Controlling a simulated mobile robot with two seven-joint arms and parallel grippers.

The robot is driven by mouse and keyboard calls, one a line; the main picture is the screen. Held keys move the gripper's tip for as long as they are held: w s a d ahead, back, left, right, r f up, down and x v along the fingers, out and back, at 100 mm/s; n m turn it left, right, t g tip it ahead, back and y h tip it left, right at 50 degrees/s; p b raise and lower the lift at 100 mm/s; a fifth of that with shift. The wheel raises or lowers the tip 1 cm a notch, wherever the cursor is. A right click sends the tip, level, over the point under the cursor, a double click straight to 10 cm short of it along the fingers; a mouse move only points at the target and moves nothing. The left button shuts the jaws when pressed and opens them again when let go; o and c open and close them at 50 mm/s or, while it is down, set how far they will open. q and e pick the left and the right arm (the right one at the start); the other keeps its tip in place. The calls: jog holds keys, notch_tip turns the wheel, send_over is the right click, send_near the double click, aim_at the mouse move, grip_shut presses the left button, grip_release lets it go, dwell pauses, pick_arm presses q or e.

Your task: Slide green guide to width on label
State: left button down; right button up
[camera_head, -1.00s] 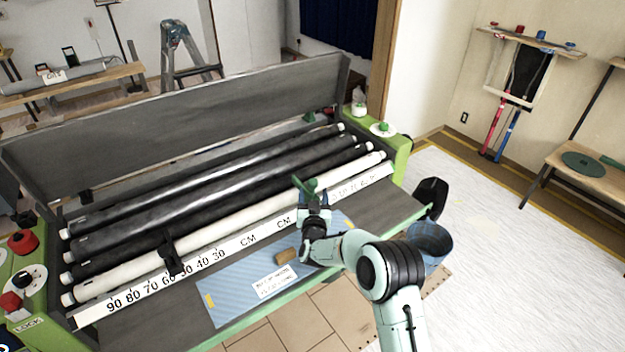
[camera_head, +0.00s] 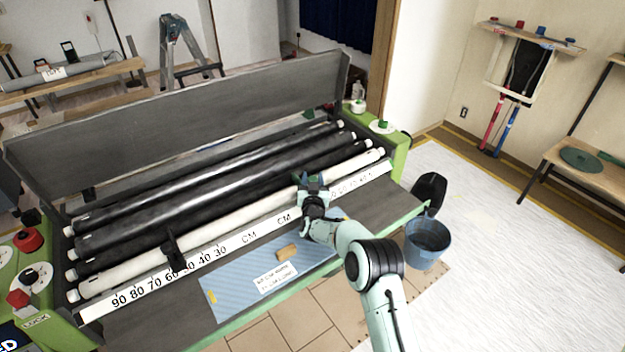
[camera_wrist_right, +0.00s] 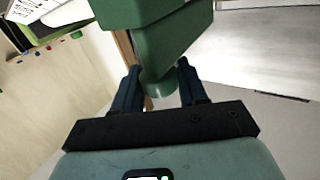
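The green guide (camera_head: 314,178) sits at the right part of the machine's front, by the white ruler strip (camera_head: 235,243). My right gripper (camera_head: 313,186) is at it; in the right wrist view the guide's tapered green handle (camera_wrist_right: 160,80) lies between two dark, spread fingers. Slight gaps seem to show beside the handle, but contact is hard to judge. A white label (camera_head: 276,277) with small, unreadable print lies on the blue patterned sheet (camera_head: 235,283). The ruler shows 90 down to 30 at left, and CM. My left gripper is not in view.
A black guide (camera_head: 173,252) stands on the ruler near 60–50. A small wooden block (camera_head: 287,252) lies on the blue sheet. Long rollers (camera_head: 215,191) run behind the ruler. A blue bucket (camera_head: 428,240) stands right of the machine. Red knobs (camera_head: 27,240) are at the left end.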

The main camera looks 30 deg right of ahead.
grip_shut()
jog(key=d+b, duration=0.1)
jog(key=d, duration=0.5)
jog(key=d+b, duration=0.1)
jog(key=d, duration=0.2)
jog(key=shift+w+d+b, duration=0.2)
jog(key=shift+w+b, duration=0.1)
jog(key=shift+w+d+r, duration=0.1)
jog(key=shift+d, duration=0.25)
jog(key=o, duration=0.7)
grip_release()
jog(key=shift+a, duration=0.1)
